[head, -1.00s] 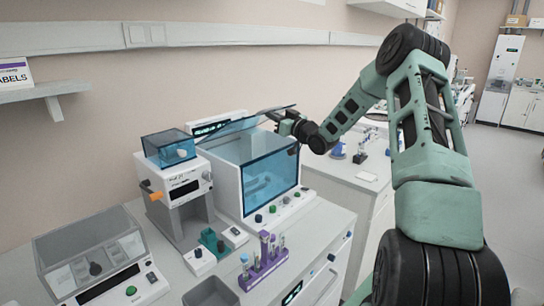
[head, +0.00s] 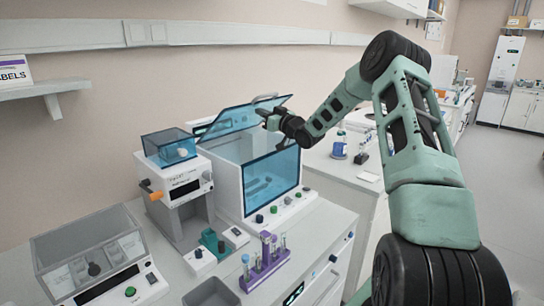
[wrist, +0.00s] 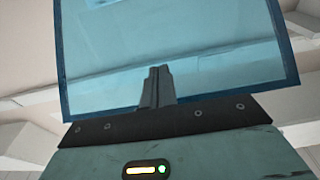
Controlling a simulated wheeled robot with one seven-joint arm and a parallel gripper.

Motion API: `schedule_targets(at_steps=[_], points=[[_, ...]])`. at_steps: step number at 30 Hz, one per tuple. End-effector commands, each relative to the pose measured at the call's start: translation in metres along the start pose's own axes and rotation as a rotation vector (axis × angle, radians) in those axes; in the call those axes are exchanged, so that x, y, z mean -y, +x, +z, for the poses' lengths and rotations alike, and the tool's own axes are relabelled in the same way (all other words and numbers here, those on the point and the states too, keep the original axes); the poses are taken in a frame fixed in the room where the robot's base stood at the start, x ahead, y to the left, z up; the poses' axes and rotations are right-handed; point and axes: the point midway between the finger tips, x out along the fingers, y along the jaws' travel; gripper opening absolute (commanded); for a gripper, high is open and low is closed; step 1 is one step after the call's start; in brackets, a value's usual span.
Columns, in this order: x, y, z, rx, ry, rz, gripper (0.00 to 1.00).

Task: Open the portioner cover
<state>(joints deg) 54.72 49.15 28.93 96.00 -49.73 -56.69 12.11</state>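The portioner (head: 228,180) is a white box with a blue see-through front window, standing on the bench in the head view. Its blue-tinted clear cover (head: 240,117) is tilted up at an angle, with its front edge raised and a gap open above the box. My gripper (head: 266,120) is at the cover's right side, just below the raised edge. In the wrist view the fingers (wrist: 155,88) are close together with nothing seen between them, and the cover (wrist: 180,50) fills the view beyond them. I cannot tell whether they touch it.
Left of the portioner stands a white device with a blue-tinted box on top (head: 170,148). A grey-lidded machine (head: 88,250) is at the front left. A purple tube rack (head: 264,262) with several tubes stands in front of the portioner. A wall shelf (head: 40,90) is at the left.

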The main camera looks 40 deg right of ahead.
Motion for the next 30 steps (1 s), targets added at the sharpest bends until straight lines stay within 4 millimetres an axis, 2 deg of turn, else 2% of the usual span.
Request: schedule_targets(at_steps=[30], points=[[0.0, 0.071, 0.011, -0.001, 0.0, -0.001, 0.0]])
